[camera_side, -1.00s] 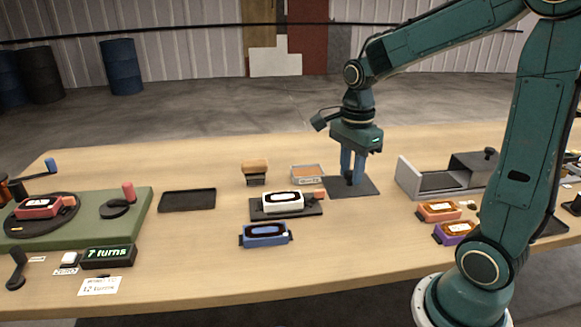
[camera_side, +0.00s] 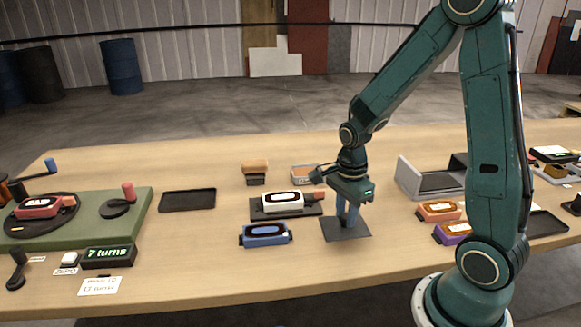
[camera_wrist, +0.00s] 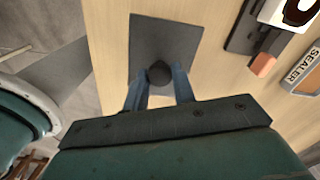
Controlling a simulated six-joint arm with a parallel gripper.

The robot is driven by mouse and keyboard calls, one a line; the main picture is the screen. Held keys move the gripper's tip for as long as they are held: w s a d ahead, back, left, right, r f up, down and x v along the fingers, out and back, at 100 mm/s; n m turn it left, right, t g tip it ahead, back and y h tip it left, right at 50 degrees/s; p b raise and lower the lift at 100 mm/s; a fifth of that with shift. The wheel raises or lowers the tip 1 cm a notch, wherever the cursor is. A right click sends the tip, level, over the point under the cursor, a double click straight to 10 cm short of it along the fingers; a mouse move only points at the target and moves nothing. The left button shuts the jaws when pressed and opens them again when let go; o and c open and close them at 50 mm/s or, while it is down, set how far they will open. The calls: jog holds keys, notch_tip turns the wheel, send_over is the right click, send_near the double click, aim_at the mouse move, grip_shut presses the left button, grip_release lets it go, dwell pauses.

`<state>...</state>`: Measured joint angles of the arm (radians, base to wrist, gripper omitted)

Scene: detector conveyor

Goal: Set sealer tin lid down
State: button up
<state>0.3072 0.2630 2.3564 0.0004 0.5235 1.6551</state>
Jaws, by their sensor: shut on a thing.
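The sealer tin lid (camera_side: 345,230) is a flat dark grey square plate with a round dark knob. My gripper (camera_side: 347,218) is shut on the knob, and the plate lies level below the fingers. In the wrist view the lid (camera_wrist: 165,35) shows beyond my gripper (camera_wrist: 160,78), with a blue finger on each side of the knob. I cannot tell whether the plate touches the table. The open sealer tin (camera_side: 300,172), grey with orange-brown contents, stands behind and left of my gripper, partly hidden. Its SEALER label shows in the wrist view (camera_wrist: 302,73).
A white-cased detector (camera_side: 270,203) on a dark stand and a blue one (camera_side: 265,236) lie left of the lid. Orange (camera_side: 438,211) and purple (camera_side: 452,233) ones lie right. A grey open-ended housing (camera_side: 425,182) stands behind right. Bare table (camera_side: 330,265) lies in front.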

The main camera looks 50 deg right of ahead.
aim_at(344, 226)
jog(key=shift+f, duration=1.85)
jog(key=shift+f, duration=0.2)
jog(key=o, duration=1)
jog(key=shift+r, duration=0.2)
jog(key=shift+r, duration=6)
